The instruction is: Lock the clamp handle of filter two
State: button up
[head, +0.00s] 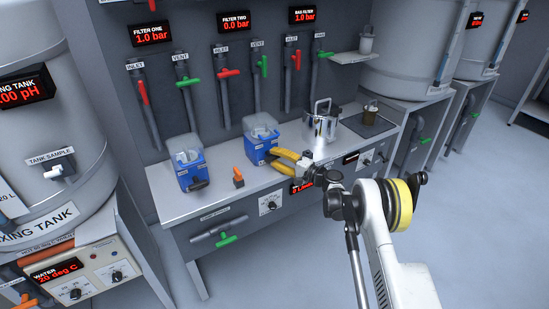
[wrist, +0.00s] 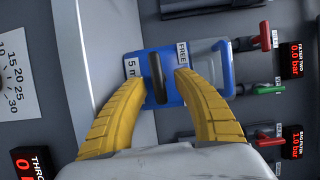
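Filter two is the blue housing (head: 262,142) with a clear top, on the bench under the FILTER TWO display (head: 235,21), which reads 0.0 bar. In the wrist view, the blue housing (wrist: 220,85) carries a black clamp handle (wrist: 156,78) on its front. My yellow gripper (head: 277,158) is at the front of this housing in the head view. In the wrist view, the fingers of my gripper (wrist: 161,84) are apart, one on each side of the handle, with visible space between. In the head view the fingers hide this handle. I cannot tell whether either finger touches it.
A similar blue filter (head: 190,165) with a black handle stands to the left. A steel pot (head: 322,122) stands to the right. Inlet and vent valves line the wall behind.

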jog(key=v, duration=1.1)
jog(key=shift+d, duration=0.35)
jog(key=shift+s+r, duration=0.1)
jog(key=shift+r, duration=0.05)
